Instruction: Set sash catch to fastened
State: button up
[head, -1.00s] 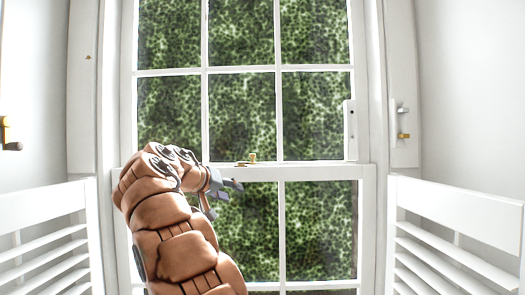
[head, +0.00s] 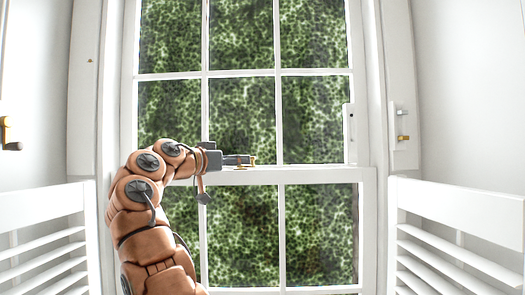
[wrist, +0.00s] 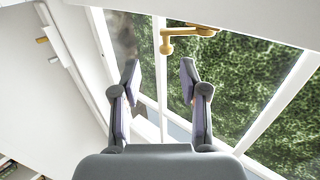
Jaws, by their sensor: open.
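The brass sash catch (wrist: 188,32) sits on the white meeting rail of the window. In the wrist view its arm runs along the rail, with a round knob at the left end. In the head view only slivers of the catch (head: 242,168) show, since my gripper (head: 248,160) is in front of it at rail height. In the wrist view my gripper (wrist: 160,65) is open and empty, its two fingers apart. The catch's knob lies just beyond the gap between the fingertips. I see no contact. The catch's keeper cannot be made out.
White slatted shutters or rails stand at lower left (head: 45,235) and lower right (head: 455,235). A brass-and-dark handle (head: 9,135) is on the left wall. A white plate with small grey and brass fittings (head: 403,125) is on the right frame. Glass panes lie behind.

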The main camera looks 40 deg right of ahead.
jog(key=p+x, duration=0.1)
jog(key=x, duration=0.6)
jog(key=shift+d+p, duration=0.2)
jog(key=shift+p, duration=0.15)
jog(key=shift+c, duration=0.2)
